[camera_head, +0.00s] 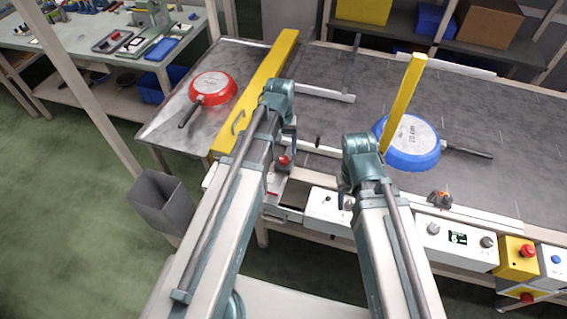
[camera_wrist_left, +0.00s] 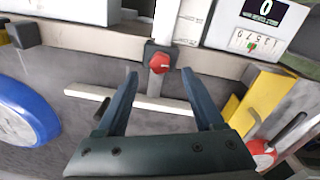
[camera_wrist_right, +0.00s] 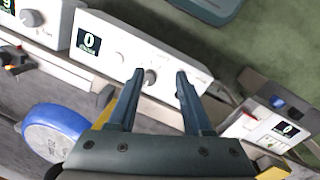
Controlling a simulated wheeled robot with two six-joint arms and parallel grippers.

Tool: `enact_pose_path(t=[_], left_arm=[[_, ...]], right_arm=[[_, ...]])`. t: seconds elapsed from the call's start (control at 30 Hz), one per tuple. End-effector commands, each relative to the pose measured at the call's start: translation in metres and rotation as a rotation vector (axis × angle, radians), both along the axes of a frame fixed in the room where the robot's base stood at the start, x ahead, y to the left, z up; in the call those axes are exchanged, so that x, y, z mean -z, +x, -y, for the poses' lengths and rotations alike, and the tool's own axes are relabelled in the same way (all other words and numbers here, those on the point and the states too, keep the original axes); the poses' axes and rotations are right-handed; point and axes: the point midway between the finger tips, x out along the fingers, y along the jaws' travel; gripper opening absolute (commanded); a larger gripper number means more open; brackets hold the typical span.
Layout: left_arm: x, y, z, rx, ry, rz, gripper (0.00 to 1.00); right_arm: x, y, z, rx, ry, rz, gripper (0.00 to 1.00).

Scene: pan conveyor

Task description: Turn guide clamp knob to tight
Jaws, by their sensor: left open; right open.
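A red clamp knob (camera_head: 283,160) sits on a dark block at the guide rail along the conveyor's front edge. In the left wrist view the red knob (camera_wrist_left: 159,62) shows between and just beyond the fingertips of my left gripper (camera_wrist_left: 160,74), which is open and empty. I cannot tell whether the fingers touch it. My right gripper (camera_wrist_right: 154,72) is open and empty over a white control box (camera_wrist_right: 135,55). The box's dark knob (camera_wrist_right: 150,77) lies between its fingertips. In the head view my arms hide much of both grippers.
A blue pan (camera_head: 408,150) lies on the conveyor (camera_head: 480,110); a red pan (camera_head: 213,88) lies on the metal table at left. A yellow gate (camera_head: 262,85) and a yellow post (camera_head: 403,95) stand up nearby. Another orange-red knob (camera_head: 440,198) is at right. A grey bin (camera_head: 160,200) stands at left.

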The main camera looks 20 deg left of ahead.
Motion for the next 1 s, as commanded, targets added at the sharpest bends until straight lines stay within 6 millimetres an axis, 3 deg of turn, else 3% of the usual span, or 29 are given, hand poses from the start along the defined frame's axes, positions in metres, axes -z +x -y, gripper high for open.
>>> enact_pose_path(t=[0.03,0.3,0.7,1.0], left_arm=[[0.015,0.0,0.0,0.0,0.0,0.0,0.69],[0.045,0.0,0.001,0.0,0.0,0.0,0.69],[0.047,0.0,0.002,0.0,0.0,0.0,0.68],[0.047,0.0,0.002,0.0,0.0,0.0,0.14]], right_arm=[[0.015,0.0,0.0,0.0,0.0,0.0,0.5],[0.045,0.0,0.0,0.0,0.0,0.0,0.5],[0.047,0.0,0.0,0.0,0.0,0.0,0.5],[0.047,0.0,0.0,0.0,0.0,0.0,0.5]])
